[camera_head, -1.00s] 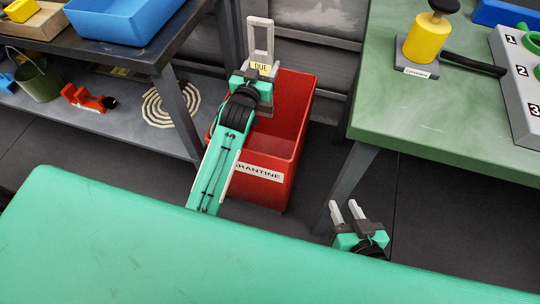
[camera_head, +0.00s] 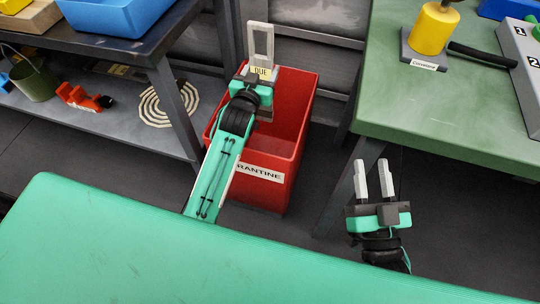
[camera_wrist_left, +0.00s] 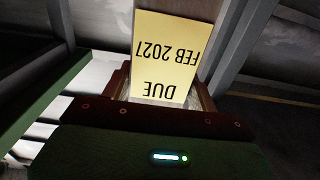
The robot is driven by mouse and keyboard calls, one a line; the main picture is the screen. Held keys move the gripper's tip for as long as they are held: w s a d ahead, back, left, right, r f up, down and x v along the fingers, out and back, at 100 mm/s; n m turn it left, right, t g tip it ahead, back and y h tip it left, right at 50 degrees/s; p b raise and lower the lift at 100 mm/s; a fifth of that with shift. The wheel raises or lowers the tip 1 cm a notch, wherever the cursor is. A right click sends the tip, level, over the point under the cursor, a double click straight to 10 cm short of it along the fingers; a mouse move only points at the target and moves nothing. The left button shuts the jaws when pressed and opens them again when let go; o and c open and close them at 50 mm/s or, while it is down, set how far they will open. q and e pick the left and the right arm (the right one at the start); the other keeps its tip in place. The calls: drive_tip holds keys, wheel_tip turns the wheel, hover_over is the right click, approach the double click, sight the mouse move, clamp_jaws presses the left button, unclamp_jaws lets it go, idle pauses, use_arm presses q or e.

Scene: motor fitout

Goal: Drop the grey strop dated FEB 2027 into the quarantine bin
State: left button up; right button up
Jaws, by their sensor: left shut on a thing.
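My left gripper (camera_head: 261,38) is shut on the grey strop and holds it over the back part of the red quarantine bin (camera_head: 292,135). The strop's yellow tag (camera_head: 261,72) shows DUE in the head view. In the left wrist view the tag (camera_wrist_left: 166,55) reads DUE FEB 2027, upside down. The strop's grey body is hard to tell from the pale fingers. The bin stands on the floor, open at the top, its white label partly covered by my left arm. My right gripper (camera_head: 374,180) is open and empty, right of the bin.
A dark shelf bench (camera_head: 150,50) stands left of the bin, with a blue tray (camera_head: 110,15) on top and a green bucket (camera_head: 36,82) below. A green table (camera_head: 440,115) on the right carries a yellow cylinder (camera_head: 432,32) and a numbered grey block (camera_head: 520,70).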

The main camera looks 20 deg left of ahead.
drive_tip(key=shift+d+r+t, duration=0.15)
drive_tip(key=shift+r+t, duration=0.35)
drive_tip(key=shift+r, duration=0.1)
use_arm(q)
drive_tip(key=o, duration=1.7)
drive_tip(key=shift+o, duration=0.2)
drive_tip(key=shift+f, duration=0.1)
drive_tip(key=shift+s, duration=0.5)
drive_tip(key=s+p, duration=0.2)
drive_tip(key=s, duration=1.1)
drive_tip(key=shift+a, duration=0.2)
use_arm(e)
drive_tip(key=s+a+f+g, duration=0.1)
drive_tip(key=f+g, duration=0.2)
drive_tip(key=f, duration=0.2)
drive_tip(key=s+a+f+g, duration=0.1)
drive_tip(key=s+f+g, duration=0.1)
drive_tip(key=f+g, duration=0.2)
drive_tip(key=shift+s+a+f, duration=0.25)
drive_tip(key=shift+a+f, duration=0.15)
drive_tip(key=shift+f, duration=0.55)
